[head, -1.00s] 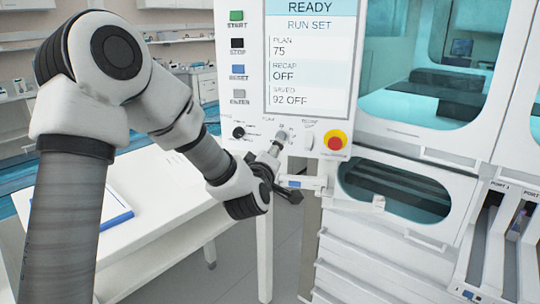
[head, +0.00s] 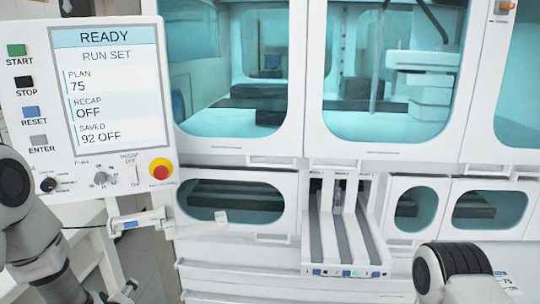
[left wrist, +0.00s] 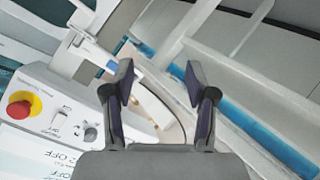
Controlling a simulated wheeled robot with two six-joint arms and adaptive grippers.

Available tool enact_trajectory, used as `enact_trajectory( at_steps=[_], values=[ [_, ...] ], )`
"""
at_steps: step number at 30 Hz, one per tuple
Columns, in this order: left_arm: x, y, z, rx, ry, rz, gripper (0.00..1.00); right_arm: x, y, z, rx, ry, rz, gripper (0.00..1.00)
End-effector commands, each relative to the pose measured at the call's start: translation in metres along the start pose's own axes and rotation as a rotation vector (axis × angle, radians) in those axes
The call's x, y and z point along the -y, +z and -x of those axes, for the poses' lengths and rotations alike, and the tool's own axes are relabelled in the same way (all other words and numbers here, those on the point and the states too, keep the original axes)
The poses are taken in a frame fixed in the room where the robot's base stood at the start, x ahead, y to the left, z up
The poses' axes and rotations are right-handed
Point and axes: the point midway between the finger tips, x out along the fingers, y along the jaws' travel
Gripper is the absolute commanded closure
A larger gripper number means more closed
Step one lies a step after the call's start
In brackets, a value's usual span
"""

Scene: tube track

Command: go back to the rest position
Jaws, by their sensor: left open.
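My left gripper (left wrist: 158,82) is open in the left wrist view, with nothing between its fingers. The panel's screen (head: 107,90) reads READY, RUN SET, PLAN 75, RECAP OFF, SAVED 92 OFF. Part of my right arm shows at the bottom right of the head view; its gripper is out of view.
A red emergency button (head: 160,169) also shows in the left wrist view (left wrist: 20,107). A machine with teal windows fills the back. A sloped rack of lanes (head: 347,240) juts forward, with a small purplish tube (head: 337,196) near its top. A white bracket (head: 140,223) sticks out under the panel.

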Motion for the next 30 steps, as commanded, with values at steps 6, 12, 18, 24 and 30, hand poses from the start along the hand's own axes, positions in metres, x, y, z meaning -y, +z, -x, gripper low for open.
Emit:
enact_trajectory(
  at_steps=[6, 12, 18, 24, 30],
  values=[
    [0.128, 0.154, 0.041, 0.396, -0.207, -0.31, 0.43, 0.0, 0.0, 0.0, 0.0, 0.0, 0.0, 0.6],
    [0.227, 0.249, 0.139, 0.836, -0.315, -0.632, 0.43, 0.0, 0.0, 0.0, 0.0, 0.0, 0.0, 0.6],
    [0.251, 0.268, 0.2, 1.148, -0.237, -0.911, 0.43, 0.0, 0.0, 0.0, 0.0, 0.0, 0.0, 0.6],
    [0.251, 0.268, 0.199, 1.151, -0.227, -0.929, 0.43, 0.0, 0.0, 0.0, 0.0, 0.0, 0.0, 0.6],
    [0.251, 0.267, 0.198, 1.148, -0.228, -0.927, 0.43, 0.0, 0.0, 0.0, 0.0, 0.0, 0.0, 0.6]
  ],
)
